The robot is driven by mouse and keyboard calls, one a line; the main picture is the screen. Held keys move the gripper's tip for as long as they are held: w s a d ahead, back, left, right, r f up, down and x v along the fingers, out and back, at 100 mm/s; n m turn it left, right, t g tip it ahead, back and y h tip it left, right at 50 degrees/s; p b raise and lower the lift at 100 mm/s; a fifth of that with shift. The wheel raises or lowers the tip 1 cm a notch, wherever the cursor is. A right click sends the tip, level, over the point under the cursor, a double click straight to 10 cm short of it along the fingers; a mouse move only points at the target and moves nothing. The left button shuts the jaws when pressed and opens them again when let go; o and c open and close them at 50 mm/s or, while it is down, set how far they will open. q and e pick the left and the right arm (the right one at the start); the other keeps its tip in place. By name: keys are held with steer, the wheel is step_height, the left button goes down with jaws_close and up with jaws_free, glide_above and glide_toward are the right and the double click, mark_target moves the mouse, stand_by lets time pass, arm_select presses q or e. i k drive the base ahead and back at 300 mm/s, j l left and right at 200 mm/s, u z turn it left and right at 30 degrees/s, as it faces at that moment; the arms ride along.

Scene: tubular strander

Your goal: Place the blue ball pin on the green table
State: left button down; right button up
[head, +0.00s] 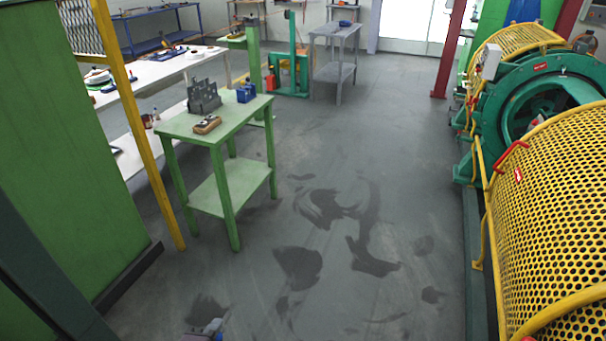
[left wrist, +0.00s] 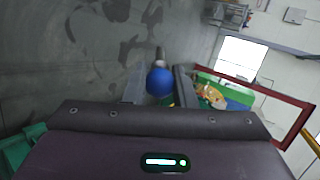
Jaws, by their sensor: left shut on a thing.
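The blue ball pin (left wrist: 160,82) shows in the left wrist view as a blue ball with a grey shaft beyond it. My left gripper (left wrist: 160,88) is shut on it, with a finger on either side. In the head view only a small part of my left gripper (head: 210,328) shows at the bottom edge, over the floor, well in front of the green table. The green table (head: 228,122) stands left of centre, with a lower shelf. My right gripper is in neither view.
On the green table are a grey metal bracket (head: 204,97), a blue block (head: 246,92) and a brown brush-like item (head: 207,125). A green cabinet (head: 60,150) and yellow post stand left. Yellow-guarded machinery (head: 550,190) lines the right. The floor between is clear.

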mark_target(234, 120)
steer(key=i+l, duration=0.1)
steer(key=i, duration=0.95)
steer(key=i+l, duration=0.15)
steer(key=i, duration=0.85)
steer(key=i+u, duration=0.1)
steer(key=i, duration=0.55)
steer(key=i+l+u, duration=0.1)
steer(key=i, duration=0.5)
steer(key=i+l+u, duration=0.1)
steer(key=i, duration=0.55)
steer(key=i+l+u, duration=0.1)
steer(key=u, duration=0.9)
